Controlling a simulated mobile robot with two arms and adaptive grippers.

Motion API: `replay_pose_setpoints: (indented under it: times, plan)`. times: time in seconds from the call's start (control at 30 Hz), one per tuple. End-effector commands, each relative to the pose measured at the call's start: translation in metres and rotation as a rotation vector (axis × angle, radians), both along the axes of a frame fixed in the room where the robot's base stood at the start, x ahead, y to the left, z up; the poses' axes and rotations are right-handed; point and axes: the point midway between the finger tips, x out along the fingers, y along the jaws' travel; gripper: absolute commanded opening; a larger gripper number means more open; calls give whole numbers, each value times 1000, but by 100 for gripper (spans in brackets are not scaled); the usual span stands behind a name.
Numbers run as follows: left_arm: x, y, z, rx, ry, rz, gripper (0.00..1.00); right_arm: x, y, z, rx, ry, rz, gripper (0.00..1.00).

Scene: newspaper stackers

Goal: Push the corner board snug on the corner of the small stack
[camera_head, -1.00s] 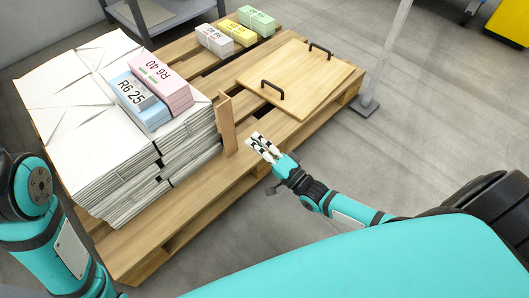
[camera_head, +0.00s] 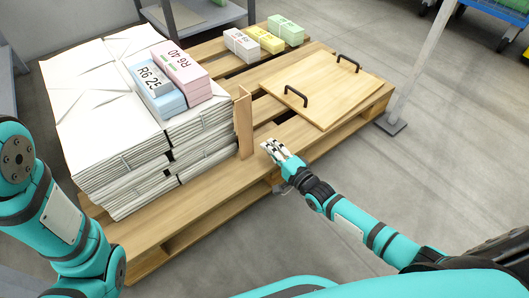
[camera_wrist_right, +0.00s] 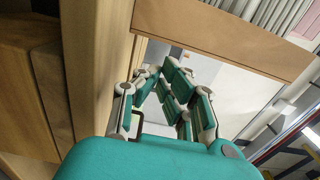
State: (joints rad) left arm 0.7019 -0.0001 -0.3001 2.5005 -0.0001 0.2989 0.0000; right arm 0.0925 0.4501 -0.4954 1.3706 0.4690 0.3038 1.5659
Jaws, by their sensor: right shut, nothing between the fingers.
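The small stack of white newspapers (camera_head: 208,138) stands on the wooden pallet, with a blue and a pink bundle on top. The corner board (camera_head: 244,125), an upright tan strip, stands at its right-hand corner in the head view. I cannot tell whether it touches the paper all along. In the right wrist view the board (camera_wrist_right: 222,38) crosses the top, with paper edges behind it. My right gripper (camera_head: 272,149) is shut and empty, low over the pallet's front edge, right of the board and apart from it. My left arm shows, but its gripper is out of view.
A wooden lid (camera_head: 318,84) with two black handles lies on the pallet (camera_head: 190,208) to the right. Three small bundles (camera_head: 264,40) sit at the back. A grey post (camera_head: 420,65) stands beyond the lid.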

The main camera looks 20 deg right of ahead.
Motion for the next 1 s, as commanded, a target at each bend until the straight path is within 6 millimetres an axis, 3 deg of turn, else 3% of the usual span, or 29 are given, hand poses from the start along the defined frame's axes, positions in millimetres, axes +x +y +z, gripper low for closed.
replay_pose_setpoints:
  times: [0.2,0.6,0.87,1.0]
  plan:
    - [0,0,-11,0,0,0,0,8,15,0,0,-2,-2,0]
    - [0,0,-10,1,-1,0,0,9,18,2,0,-2,-1,0]
    - [0,0,-7,1,-1,-1,0,23,49,2,2,-2,-1,0]
    - [0,0,-7,1,-1,0,0,24,51,1,-2,-2,-2,0]
